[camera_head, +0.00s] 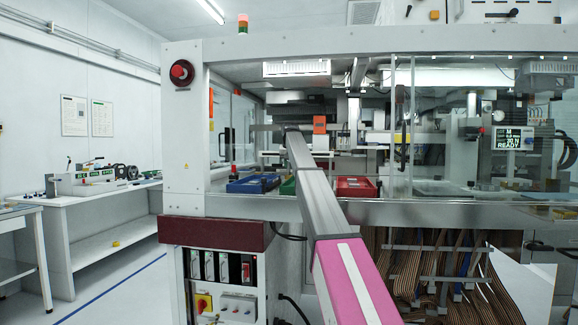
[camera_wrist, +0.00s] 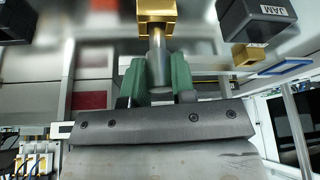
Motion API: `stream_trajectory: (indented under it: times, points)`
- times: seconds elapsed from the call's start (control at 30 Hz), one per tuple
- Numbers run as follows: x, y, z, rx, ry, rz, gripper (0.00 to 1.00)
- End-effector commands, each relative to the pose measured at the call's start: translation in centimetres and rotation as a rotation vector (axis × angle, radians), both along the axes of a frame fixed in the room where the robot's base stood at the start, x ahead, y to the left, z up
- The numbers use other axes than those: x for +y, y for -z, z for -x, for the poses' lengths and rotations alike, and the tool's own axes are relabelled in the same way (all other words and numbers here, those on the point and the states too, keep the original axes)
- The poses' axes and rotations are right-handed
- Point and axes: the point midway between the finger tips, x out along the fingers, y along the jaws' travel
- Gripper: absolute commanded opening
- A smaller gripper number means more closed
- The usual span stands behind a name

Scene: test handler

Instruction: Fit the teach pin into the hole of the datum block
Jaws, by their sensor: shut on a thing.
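In the wrist view my gripper (camera_wrist: 158,80) has green fingers shut on the teach pin (camera_wrist: 158,56), a grey metal cylinder with a narrower far end. A brass-coloured block (camera_wrist: 156,12), probably the datum block, is straight ahead at the top edge. The pin's narrow end meets or overlaps the block's near edge in the picture. I cannot tell whether it touches or has entered a hole, and no hole is visible. In the head view my arm reaches into the machine, and the gripper, pin and block cannot be made out.
A dark block with white lettering (camera_wrist: 258,16) and a smaller brass piece (camera_wrist: 248,54) are to the right of the pin. In the head view, a blue tray (camera_head: 252,185) and a red tray (camera_head: 356,188) flank my arm. Clear panels stand at the right.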

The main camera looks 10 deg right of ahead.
Motion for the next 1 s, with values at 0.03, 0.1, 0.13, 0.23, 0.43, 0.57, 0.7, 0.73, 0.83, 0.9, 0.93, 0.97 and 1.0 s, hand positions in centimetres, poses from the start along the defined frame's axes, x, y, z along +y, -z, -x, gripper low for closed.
stream_trajectory:
  times: [0.03, 0.1, 0.13, 0.23, 0.43, 0.57, 0.7, 0.73, 0.83, 0.9, 0.93, 0.97, 1.0]
  points:
    - [0.0, 0.1, 0.0, 0.0, 0.0, 0.0, 0.01]
    - [0.0, 0.2, 0.0, 0.0, 0.0, 0.0, 0.01]
    - [0.0, 0.3, 0.0, 0.0, 0.0, 0.0, 0.01]
    - [0.0, 0.5, 0.0, 0.0, 0.0, 0.0, 0.01]
    - [0.0, 1.0, 0.0, 0.0, 0.0, 0.0, 0.01]
    - [0.0, 1.4, 0.1, 0.002, 0.0, 0.0, 0.01]
    - [0.0, 2.0, 0.1, 0.004, 0.0, 0.0, 0.01]
    - [0.0, 2.1, 0.1, 0.004, 0.0, 0.0, 0.01]
    - [0.0, 2.3, 0.1, 0.005, 0.0, 0.0, 0.01]
    - [0.0, 2.4, 0.2, 0.005, 0.0, 0.0, 0.01]
    - [0.0, 2.4, 0.2, 0.005, 0.0, 0.0, 0.01]
    - [0.0, 2.4, 0.2, 0.005, 0.0, 0.0, 0.01]
    - [0.0, 2.4, 0.3, 0.005, 0.0, 0.0, 0.01]
